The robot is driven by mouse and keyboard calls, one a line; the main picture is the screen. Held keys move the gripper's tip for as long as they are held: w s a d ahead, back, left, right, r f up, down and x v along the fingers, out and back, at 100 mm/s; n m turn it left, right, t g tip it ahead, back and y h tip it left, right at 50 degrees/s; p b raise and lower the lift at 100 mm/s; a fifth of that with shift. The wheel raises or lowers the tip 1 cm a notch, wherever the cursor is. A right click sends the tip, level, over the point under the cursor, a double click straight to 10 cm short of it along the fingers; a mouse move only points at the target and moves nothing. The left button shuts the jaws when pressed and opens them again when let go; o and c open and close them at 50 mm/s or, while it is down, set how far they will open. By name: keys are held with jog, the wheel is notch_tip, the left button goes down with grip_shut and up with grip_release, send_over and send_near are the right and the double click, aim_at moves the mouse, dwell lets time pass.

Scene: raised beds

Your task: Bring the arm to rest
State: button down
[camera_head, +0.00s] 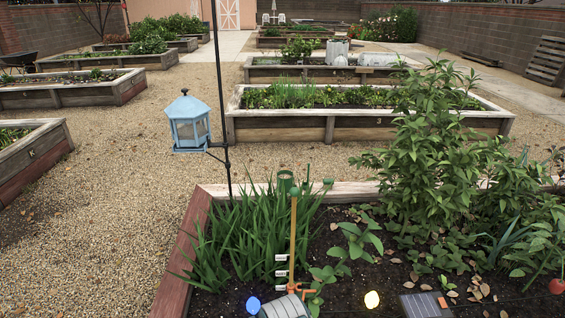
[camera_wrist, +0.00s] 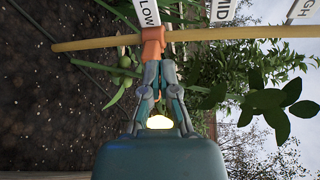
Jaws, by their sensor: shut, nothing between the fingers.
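My gripper (camera_wrist: 161,68) shows in the wrist view, its grey fingers closed together with nothing held. The fingertips are close to an orange clip (camera_wrist: 153,42) on a yellow stake (camera_wrist: 95,44); whether they touch it I cannot tell. White labels reading LOW (camera_wrist: 147,12) and MID (camera_wrist: 221,10) stand beyond the clip. In the head view the yellow stake (camera_head: 293,235) stands upright in the near bed, with the orange clip (camera_head: 294,287) low on it.
Iris-like leaves (camera_head: 235,240) and a tall leafy plant (camera_head: 430,150) flank the stake. A blue lantern (camera_head: 188,123) hangs from a black pole (camera_head: 220,90). A glowing yellow light (camera_head: 372,299) and a solar panel (camera_head: 426,305) are at the front. Gravel (camera_head: 120,190) is open at left.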

jog(key=w+r+n+g+y, duration=0.1)
jog(key=w+r+n, duration=0.25)
jog(key=r, duration=0.75)
jog(key=w+r+n+g+y, duration=0.2)
jog(key=w+r, duration=0.3)
jog(key=r, duration=0.7)
jog(key=s+d+r+n+g+y, duration=0.1)
jog(key=s+d+r+n, duration=0.15)
jog(key=r, duration=0.65)
jog(key=s+d+r+n+g, duration=0.1)
jog(key=s+r+n, duration=0.15)
jog(key=r, duration=0.75)
jog(key=s+d+r+n+g, duration=0.1)
jog(key=s+d+r+n, duration=0.2)
jog(key=s+r, duration=0.45)
jog(key=s+d+r+n+g, duration=0.2)
jog(key=s+d+r+n, duration=0.15)
jog(key=s, duration=0.75)
jog(key=s+d+n+g, duration=0.1)
jog(key=s+d+n, duration=0.1)
jog(key=s, duration=0.8)
jog(key=s+d+r+n+g+h, duration=0.1)
jog(key=s+d, duration=0.3)
jog(key=s, duration=0.7)
jog(key=shift+s+r+n, duration=0.3)
jog(key=shift+n, duration=0.3)
